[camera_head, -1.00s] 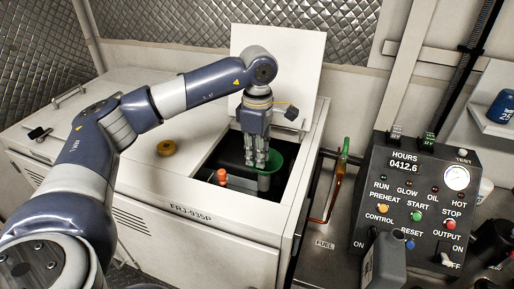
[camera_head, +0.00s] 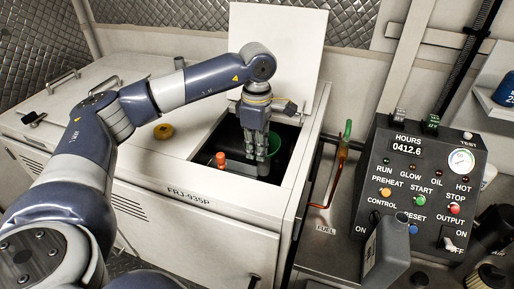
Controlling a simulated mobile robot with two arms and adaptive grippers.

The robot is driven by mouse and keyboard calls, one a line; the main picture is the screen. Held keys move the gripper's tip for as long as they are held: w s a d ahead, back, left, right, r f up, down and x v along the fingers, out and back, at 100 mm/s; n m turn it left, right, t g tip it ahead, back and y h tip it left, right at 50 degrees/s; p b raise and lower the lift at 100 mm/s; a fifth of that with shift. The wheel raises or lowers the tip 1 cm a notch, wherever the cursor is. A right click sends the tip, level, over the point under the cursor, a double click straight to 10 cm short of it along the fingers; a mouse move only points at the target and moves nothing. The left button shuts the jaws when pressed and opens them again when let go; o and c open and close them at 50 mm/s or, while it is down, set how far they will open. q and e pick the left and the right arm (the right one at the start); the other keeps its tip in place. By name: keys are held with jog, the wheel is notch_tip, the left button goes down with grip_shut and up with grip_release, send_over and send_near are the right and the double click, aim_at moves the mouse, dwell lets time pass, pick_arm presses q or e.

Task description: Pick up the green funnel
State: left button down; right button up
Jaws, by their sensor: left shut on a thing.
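The green funnel (camera_head: 273,146) is inside the open hatch of the white FRJ-935P cabinet, its wide rim showing to the right of my left gripper's fingers. My left gripper (camera_head: 262,158) points down into the hatch and is shut on the funnel. The fingers hide part of the funnel, and its lower end is hard to make out. My right gripper is not in view.
An orange-red cap (camera_head: 221,160) stands in the hatch left of the gripper. The raised white lid (camera_head: 278,45) is behind. A control panel (camera_head: 423,185) and grey jug (camera_head: 386,250) stand at right.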

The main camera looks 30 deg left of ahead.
pick_arm(q)
jog(key=shift+r, duration=0.1)
jog(key=shift+r+p, duration=1.3)
jog(key=shift+r, duration=0.65)
notch_tip(320, 180, up, 7)
jog(key=p, duration=0.4)
